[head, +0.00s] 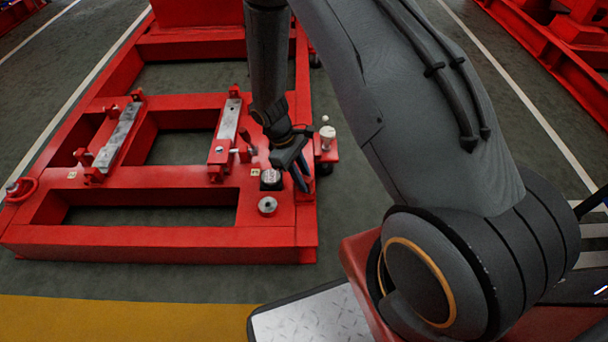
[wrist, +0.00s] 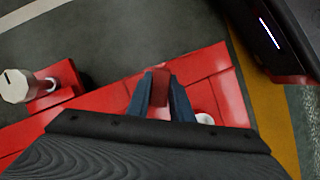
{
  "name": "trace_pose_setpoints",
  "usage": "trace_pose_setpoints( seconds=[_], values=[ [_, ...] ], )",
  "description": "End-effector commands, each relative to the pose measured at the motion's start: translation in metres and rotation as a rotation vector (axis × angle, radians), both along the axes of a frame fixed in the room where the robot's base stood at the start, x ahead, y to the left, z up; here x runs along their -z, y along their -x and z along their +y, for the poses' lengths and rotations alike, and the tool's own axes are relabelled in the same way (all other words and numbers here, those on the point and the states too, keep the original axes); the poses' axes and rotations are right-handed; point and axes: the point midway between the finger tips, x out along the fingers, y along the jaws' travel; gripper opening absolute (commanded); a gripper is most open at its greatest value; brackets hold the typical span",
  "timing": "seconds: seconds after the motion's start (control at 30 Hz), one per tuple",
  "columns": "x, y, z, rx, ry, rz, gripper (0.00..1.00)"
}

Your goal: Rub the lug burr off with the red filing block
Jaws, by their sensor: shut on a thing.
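My gripper (wrist: 160,84) is shut on the red filing block (wrist: 160,90) in the wrist view. The block is upright between the two blue-grey fingers. In the head view my gripper (head: 301,180) hangs over the near right corner of the red frame (head: 150,236), and the block is not clear there. I cannot make out the lug burr in either view. A grey ring-shaped fitting (head: 267,205) sits on the frame corner, just left of and nearer than the gripper. In the wrist view a pale round part (wrist: 205,118) shows beside the right finger, partly hidden.
Two grey metal strips (head: 118,136) (head: 229,120) lie on the frame. Bare floor (head: 140,275) lies in front.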

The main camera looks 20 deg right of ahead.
Motion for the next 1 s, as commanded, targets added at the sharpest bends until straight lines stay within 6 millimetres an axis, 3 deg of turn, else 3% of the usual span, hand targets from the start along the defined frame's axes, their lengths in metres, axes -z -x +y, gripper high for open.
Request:
trace_pose_setpoints(
  seconds=[0.33, 1.0],
  values=[
    [-0.002, 0.002, 0.000, 0.000, 0.001, 0.002, 0.00],
    [0.000, -0.019, -0.006, 0.001, -0.001, -0.002, 0.00]
  ],
)
